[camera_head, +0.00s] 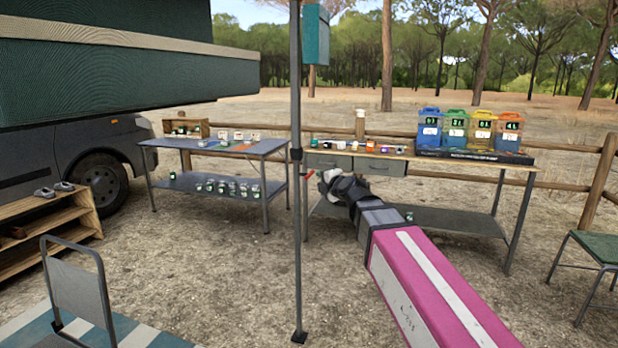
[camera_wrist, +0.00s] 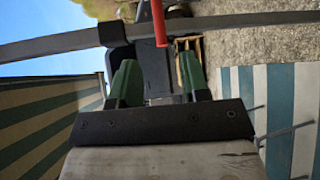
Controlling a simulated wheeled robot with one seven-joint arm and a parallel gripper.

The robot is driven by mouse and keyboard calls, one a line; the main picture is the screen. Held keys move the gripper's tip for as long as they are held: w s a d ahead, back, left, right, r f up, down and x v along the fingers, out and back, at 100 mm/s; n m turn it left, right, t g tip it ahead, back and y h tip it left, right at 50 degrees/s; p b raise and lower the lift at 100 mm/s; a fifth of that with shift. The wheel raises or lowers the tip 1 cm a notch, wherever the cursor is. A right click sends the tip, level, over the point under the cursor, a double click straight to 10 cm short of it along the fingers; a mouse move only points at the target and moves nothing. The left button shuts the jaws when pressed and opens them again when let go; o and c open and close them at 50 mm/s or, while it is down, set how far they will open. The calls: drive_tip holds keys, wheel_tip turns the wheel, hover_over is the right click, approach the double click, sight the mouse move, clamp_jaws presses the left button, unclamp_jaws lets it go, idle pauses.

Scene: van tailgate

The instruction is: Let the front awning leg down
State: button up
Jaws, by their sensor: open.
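The awning leg (camera_head: 297,240) is a thin grey upright pole in the middle of the head view, its foot on the ground. A black collar (camera_head: 296,154) sits partway up it, with a small red lever (camera_head: 305,185) just below. In the wrist view the leg (camera_wrist: 235,22) crosses the top sideways, and the red lever (camera_wrist: 159,22) hangs from it. My gripper (camera_head: 323,177) is just right of the leg, near lever height. In the wrist view my gripper (camera_wrist: 158,75) is open, its green fingers either side of the lever's line. I see no contact with the lever.
A table with boxes and jars (camera_head: 225,145) stands behind left, and a workbench with coloured bins (camera_head: 440,155) behind right. A hand cart (camera_head: 78,290) and shoe rack (camera_head: 40,225) are at left. A green chair (camera_head: 598,246) is at right. Bare ground surrounds the leg's foot.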

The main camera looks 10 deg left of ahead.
sight(310, 176)
drive_tip(key=x, duration=1)
drive_tip(key=shift+w+a, duration=0.25)
drive_tip(key=shift+a, duration=0.05)
drive_tip(key=shift+f, duration=0.1)
clamp_jaws()
